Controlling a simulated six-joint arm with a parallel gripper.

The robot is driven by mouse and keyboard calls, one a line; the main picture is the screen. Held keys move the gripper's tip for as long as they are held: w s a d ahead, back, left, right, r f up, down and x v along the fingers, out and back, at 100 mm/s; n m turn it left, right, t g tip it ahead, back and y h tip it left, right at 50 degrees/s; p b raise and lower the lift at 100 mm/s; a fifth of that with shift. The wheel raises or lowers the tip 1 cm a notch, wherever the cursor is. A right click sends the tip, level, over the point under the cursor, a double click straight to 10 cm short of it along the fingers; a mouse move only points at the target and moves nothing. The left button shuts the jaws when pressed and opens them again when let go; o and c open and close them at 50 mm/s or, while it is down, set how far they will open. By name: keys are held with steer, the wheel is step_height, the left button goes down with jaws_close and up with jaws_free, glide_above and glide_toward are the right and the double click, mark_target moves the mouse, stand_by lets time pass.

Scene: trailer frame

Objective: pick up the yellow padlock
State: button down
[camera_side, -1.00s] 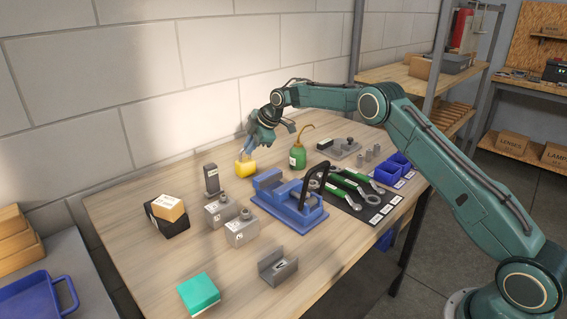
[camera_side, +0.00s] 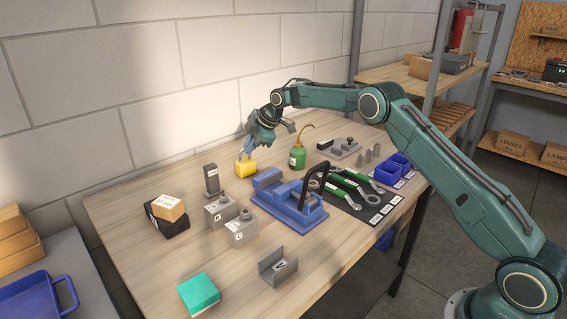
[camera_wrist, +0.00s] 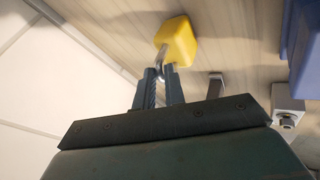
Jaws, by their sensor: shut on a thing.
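The yellow padlock (camera_side: 246,168) is at the back of the wooden table, near the wall. In the wrist view its yellow body (camera_wrist: 178,41) points away from my gripper, with the metal shackle (camera_wrist: 160,62) toward me. My gripper (camera_side: 249,148) reaches down over the padlock from above. Its fingers (camera_wrist: 158,74) are shut on the shackle. Whether the padlock's body touches the tabletop is hard to tell.
A blue vise-like fixture (camera_side: 290,208) stands in front and right of the padlock. A dark upright block (camera_side: 211,180) stands to its left. A green oil can (camera_side: 298,158) is to its right. Grey blocks (camera_side: 240,229) stand nearer the front. The wall (camera_side: 180,100) is close behind.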

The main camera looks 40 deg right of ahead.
mark_target(251, 161)
stand_by(0.4)
step_height(251, 161, up, 10)
stand_by(0.7)
stand_by(0.6)
